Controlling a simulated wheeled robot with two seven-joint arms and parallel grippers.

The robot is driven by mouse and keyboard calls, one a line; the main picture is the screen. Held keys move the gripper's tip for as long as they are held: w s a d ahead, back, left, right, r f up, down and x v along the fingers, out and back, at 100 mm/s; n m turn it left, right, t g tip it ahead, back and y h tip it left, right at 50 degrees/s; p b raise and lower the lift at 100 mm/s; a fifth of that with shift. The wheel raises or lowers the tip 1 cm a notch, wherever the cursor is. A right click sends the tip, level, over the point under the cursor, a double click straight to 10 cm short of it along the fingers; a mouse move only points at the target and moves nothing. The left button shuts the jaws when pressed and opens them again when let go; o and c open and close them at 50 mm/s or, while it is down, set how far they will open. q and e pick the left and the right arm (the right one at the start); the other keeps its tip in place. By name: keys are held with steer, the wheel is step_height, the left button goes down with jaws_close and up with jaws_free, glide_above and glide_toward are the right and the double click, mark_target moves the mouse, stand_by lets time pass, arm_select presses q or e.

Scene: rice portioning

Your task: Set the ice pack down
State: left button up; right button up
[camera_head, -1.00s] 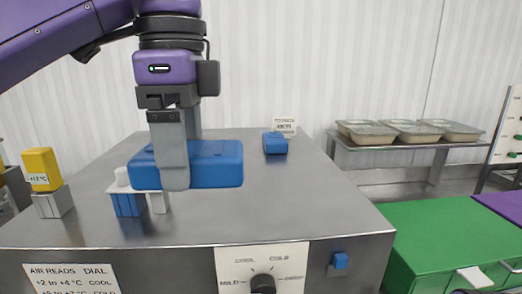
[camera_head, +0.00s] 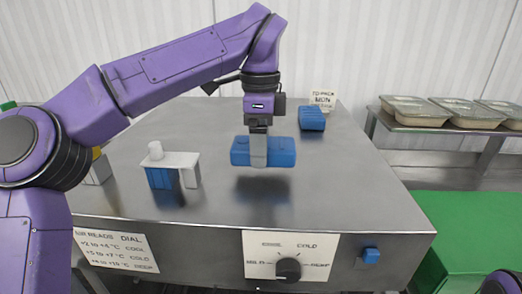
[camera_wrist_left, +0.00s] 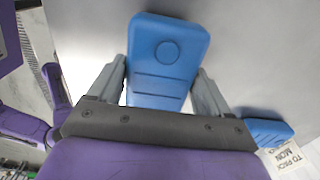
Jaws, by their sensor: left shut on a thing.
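My left gripper (camera_head: 258,150) is shut on a blue ice pack (camera_head: 280,152) and holds it above the steel counter (camera_head: 330,190). A dark shadow lies on the counter below the pack, apart from it. In the left wrist view the ice pack (camera_wrist_left: 165,60) sits between the two grey fingers of the gripper (camera_wrist_left: 163,85). Another blue pack (camera_head: 312,118) lies at the back of the counter, beside a small sign card (camera_head: 323,98). My right gripper is not in view.
A white stand (camera_head: 178,160) with blue pieces under it and a white cap on it stands left of the held pack. A dial panel (camera_head: 290,256) and blue switch (camera_head: 371,255) are on the counter's front. Trays (camera_head: 415,112) stand on a rack at right. The counter's right side is clear.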

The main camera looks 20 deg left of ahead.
arm_select(q)
step_height(320, 180, down, 2)
steer(key=shift+s+f+p, duration=0.1)
steer(key=shift+f+p, duration=0.1)
steer(key=shift+p, duration=0.1)
steer(key=shift+a+f, duration=0.1)
steer(key=shift+f, duration=0.15)
steer(key=shift+f+b, duration=0.1)
steer(key=shift+b, duration=0.2)
steer(key=o, duration=1.2)
steer(key=shift+r+p, duration=0.3)
steer(key=shift+p, duration=0.05)
steer(key=r+p, duration=0.1)
steer(key=r, duration=1)
steer(key=shift+d, duration=0.2)
steer(key=shift+a+r, duration=0.1)
steer(key=shift+r, duration=0.3)
